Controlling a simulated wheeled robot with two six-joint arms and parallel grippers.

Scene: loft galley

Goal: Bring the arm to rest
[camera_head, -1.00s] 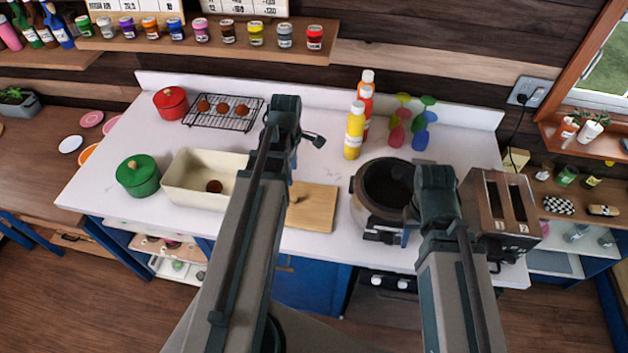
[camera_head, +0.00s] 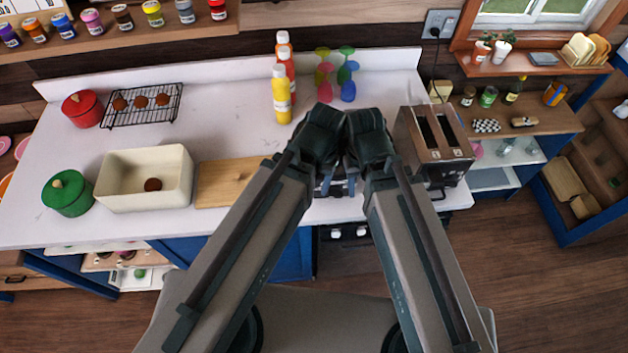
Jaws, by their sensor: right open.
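My two arms reach forward from the bottom of the head view, and their dark upper joints come close together over the counter. My left gripper is hidden behind the arm links.
The white counter (camera_head: 230,104) bears a cream bin (camera_head: 125,200) with a brown ball inside, a green pot (camera_head: 68,194), a red pot (camera_head: 82,109), a cooling rack (camera_head: 165,117), a cutting board (camera_head: 225,184), bottles (camera_head: 282,95) and a toaster (camera_head: 433,147).

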